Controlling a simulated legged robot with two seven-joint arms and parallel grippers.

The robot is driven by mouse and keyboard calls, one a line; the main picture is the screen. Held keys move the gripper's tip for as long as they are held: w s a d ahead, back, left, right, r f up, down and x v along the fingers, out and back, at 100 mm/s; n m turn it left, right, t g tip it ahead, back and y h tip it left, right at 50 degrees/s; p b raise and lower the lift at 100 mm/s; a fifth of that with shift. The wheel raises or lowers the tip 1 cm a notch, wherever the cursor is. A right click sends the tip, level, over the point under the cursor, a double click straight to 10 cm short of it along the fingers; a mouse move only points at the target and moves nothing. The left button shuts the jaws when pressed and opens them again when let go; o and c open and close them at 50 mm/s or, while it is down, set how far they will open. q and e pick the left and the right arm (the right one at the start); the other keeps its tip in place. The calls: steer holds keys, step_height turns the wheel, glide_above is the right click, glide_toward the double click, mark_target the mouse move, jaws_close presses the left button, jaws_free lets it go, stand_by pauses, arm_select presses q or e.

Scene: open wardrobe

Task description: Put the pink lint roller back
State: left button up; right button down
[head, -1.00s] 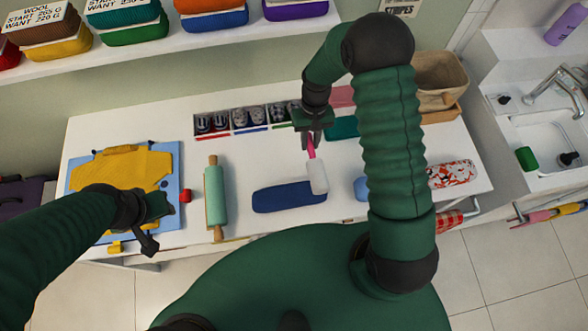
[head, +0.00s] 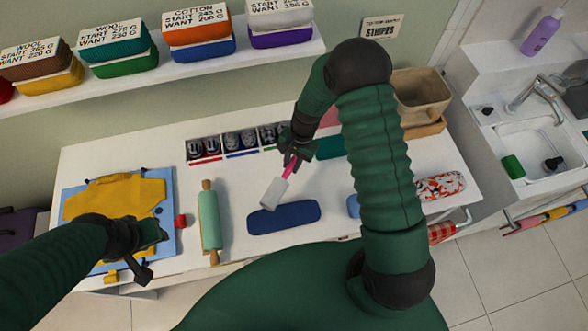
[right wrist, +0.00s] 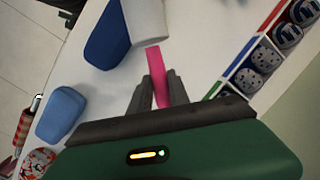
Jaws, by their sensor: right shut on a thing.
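The pink lint roller has a pink handle and a white roll (head: 274,193). My right gripper (head: 292,160) is shut on its handle, and the roll hangs tilted down to the left. In the head view the roll overlaps the upper edge of a dark blue pad (head: 290,217); I cannot tell whether they touch. In the right wrist view the pink handle (right wrist: 158,78) sits between the fingers, with the white roll (right wrist: 143,22) beside the dark blue pad (right wrist: 107,40). My left gripper (head: 142,255) is over the left of the table, its finger opening unclear.
A green rolling pin (head: 209,220) lies left of the pad, beside a blue board with yellow cloth (head: 118,196). A compartment tray (head: 240,140) stands at the back. A light blue object (head: 353,206) and a wooden bin (head: 420,95) are at the right, partly behind my arm.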

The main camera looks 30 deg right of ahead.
steer(key=m, duration=0.4)
steer(key=shift+w+f+t+p, duration=0.2)
steer(key=shift+w+t+p, duration=0.1)
steer(key=m, duration=0.3)
steer(key=shift+w+d+f+t, duration=0.1)
steer(key=shift+w+f+t, duration=0.05)
steer(key=shift+f+t, duration=0.15)
steer(key=shift+w+d+f+m+p, duration=0.1)
steer(key=shift+d+m+p, duration=0.05)
steer(key=shift+m, duration=0.35)
steer(key=shift+d+f+m+p, duration=0.1)
steer(key=shift+m+p, duration=0.05)
steer(key=shift+m, duration=0.35)
steer(key=shift+f+m, duration=0.2)
steer(key=shift+m, duration=0.2)
steer(key=b+x, duration=0.2)
steer(key=x, duration=0.1)
steer(key=d+b+x, duration=0.1)
steer(key=b+x, duration=0.2)
steer(key=d+b+x, duration=0.1)
steer(key=b+x, duration=0.2)
steer(key=shift+s+f, duration=0.3)
steer(key=shift+s, duration=0.1)
steer(key=shift+f+b, duration=0.25)
steer(key=shift+b, duration=0.05)
steer(key=c, duration=1.2)
jaws_free()
steer(key=shift+o, duration=0.6)
